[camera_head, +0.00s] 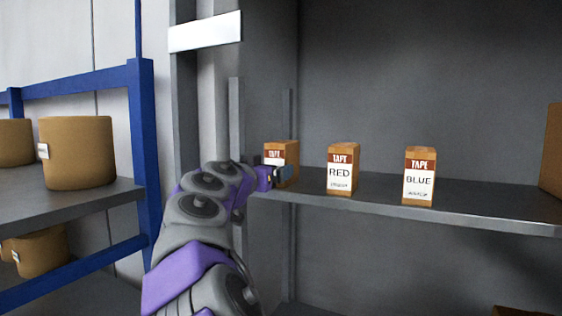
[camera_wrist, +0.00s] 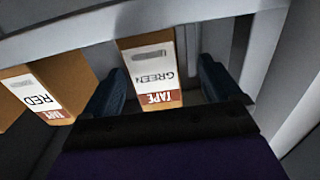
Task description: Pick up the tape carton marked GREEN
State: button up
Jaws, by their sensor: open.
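The GREEN tape carton (camera_wrist: 152,78) shows between my open jaws in the wrist view, its label upside down there. In the head view the leftmost carton (camera_head: 283,150) stands upright on the grey shelf (camera_head: 470,217), its lower label hidden behind my gripper (camera_head: 283,174). My gripper (camera_wrist: 160,92) is open, with one finger on each side of the GREEN carton; whether either finger touches it, I cannot tell. The RED tape carton (camera_head: 341,170) stands to the right of it and also shows in the wrist view (camera_wrist: 38,92).
The BLUE tape carton (camera_head: 419,177) stands further right on the shelf. A grey cabinet post (camera_head: 236,130) is close to the left of my gripper. A blue rack (camera_head: 143,130) with brown rolls (camera_head: 78,152) stands at the left.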

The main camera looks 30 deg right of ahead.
jog(key=shift+s+p+x, duration=0.2)
jog(key=shift+p+x, duration=0.65)
jog(key=shift+x, duration=2.85)
jog(key=shift+s+d, duration=0.15)
jog(key=shift+d, duration=0.05)
jog(key=shift+c, duration=0.2)
jog(key=shift+a, duration=0.1)
jog(key=shift+c, duration=0.8)
jog(key=shift+a, duration=0.1)
jog(key=c, duration=1.1)
jog(key=shift+r, duration=0.2)
